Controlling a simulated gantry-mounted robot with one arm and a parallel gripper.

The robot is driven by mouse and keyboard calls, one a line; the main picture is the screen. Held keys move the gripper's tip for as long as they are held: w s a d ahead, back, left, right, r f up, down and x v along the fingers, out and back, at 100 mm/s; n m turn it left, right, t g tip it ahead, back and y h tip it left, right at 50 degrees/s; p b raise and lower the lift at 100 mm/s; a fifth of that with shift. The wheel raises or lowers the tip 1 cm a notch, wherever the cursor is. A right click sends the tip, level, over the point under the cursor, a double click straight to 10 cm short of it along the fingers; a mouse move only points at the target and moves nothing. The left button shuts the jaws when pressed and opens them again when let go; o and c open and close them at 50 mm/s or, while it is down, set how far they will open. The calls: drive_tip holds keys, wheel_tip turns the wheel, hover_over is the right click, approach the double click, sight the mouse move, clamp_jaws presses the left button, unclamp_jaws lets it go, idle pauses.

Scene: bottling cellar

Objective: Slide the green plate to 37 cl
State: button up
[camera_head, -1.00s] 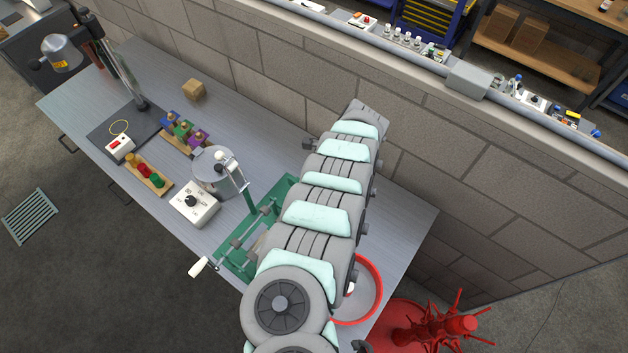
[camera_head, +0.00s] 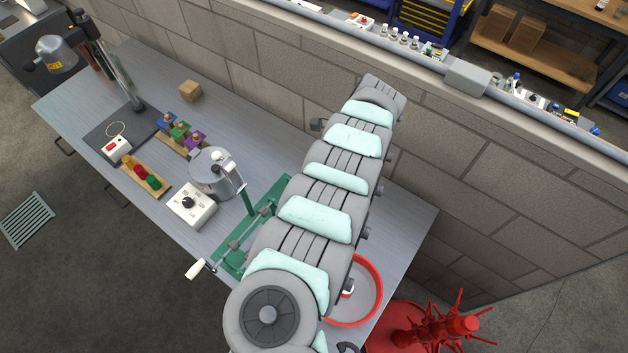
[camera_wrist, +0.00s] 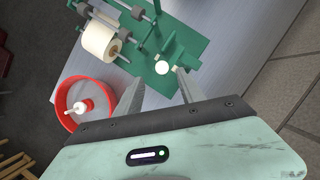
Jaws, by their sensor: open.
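A green labelling device (camera_head: 232,262) stands on the bench, with rods and a white-handled crank at its side. In the wrist view its green base (camera_wrist: 193,28) fills the upper middle. A round white knob (camera_wrist: 162,68) shows at the base's near edge, with small upright green pieces (camera_wrist: 178,60) just right of it. I cannot tell which part is the green plate, and no 37 cl mark is readable. My gripper (camera_wrist: 160,77) is open and empty; the knob appears between its fingertips, contact unclear. In the head view my arm hides the gripper and much of the device.
A label roll (camera_wrist: 99,42) sits on the device's rods. A red-rimmed round tray (camera_head: 376,284) with a white item lies beside it. A silver pot (camera_head: 211,178) and a dial box (camera_head: 190,204) stand left. A red bottle tree (camera_head: 428,330) stands off the bench end.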

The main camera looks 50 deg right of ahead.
drive_tip(key=shift+v, duration=1.9)
